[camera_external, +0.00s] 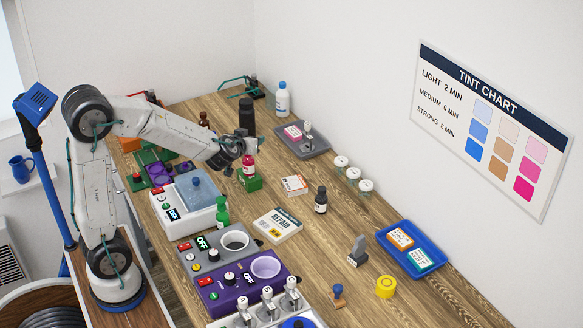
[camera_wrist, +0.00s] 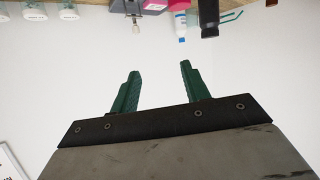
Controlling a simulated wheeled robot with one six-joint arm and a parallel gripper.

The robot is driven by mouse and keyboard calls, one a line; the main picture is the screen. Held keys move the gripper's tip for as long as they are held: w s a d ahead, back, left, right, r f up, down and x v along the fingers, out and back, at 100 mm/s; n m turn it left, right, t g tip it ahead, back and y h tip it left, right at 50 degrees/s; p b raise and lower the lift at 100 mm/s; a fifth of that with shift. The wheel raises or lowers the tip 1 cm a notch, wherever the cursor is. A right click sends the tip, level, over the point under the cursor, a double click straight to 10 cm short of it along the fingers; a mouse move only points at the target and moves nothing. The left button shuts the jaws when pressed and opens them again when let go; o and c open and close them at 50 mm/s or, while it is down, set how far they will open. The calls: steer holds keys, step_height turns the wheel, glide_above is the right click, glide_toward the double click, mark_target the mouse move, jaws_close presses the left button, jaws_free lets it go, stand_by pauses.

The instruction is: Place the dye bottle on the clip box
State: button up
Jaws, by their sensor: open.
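The dye bottle (camera_external: 249,166), magenta with a pale label, stands upright on a small green box (camera_external: 250,183), probably the clip box, in the external view. My gripper (camera_wrist: 160,69) shows two green fingers set well apart, with nothing between them in the wrist view. I cannot tell how far the fingers are from the bottle.
A black bottle (camera_external: 246,117) and a white bottle with blue cap (camera_external: 282,100) stand behind. A grey tray (camera_external: 318,146) and several white-lidded jars (camera_external: 353,174) are at the right. The wrist view appears upside down.

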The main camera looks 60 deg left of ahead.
steer(key=s+d+r+m+g+h, duration=0.1)
steer(key=s+d+r+m+h, duration=0.1)
steer(key=s+d+m+h, duration=0.45)
steer(key=s+d+r+m+h, duration=0.1)
steer(key=s+d+h, duration=0.35)
steer(key=d, duration=0.55)
steer(key=s+f+g+y, duration=0.1)
steer(key=s+g, duration=0.3)
steer(key=s, duration=0.8)
steer(key=s+f+m+g+y, duration=0.1)
steer(key=s+g, duration=0.3)
steer(key=s, duration=0.8)
steer(key=shift+s+a+f, duration=0.4)
steer(key=shift+a+f, duration=0.05)
steer(key=shift+f, duration=0.45)
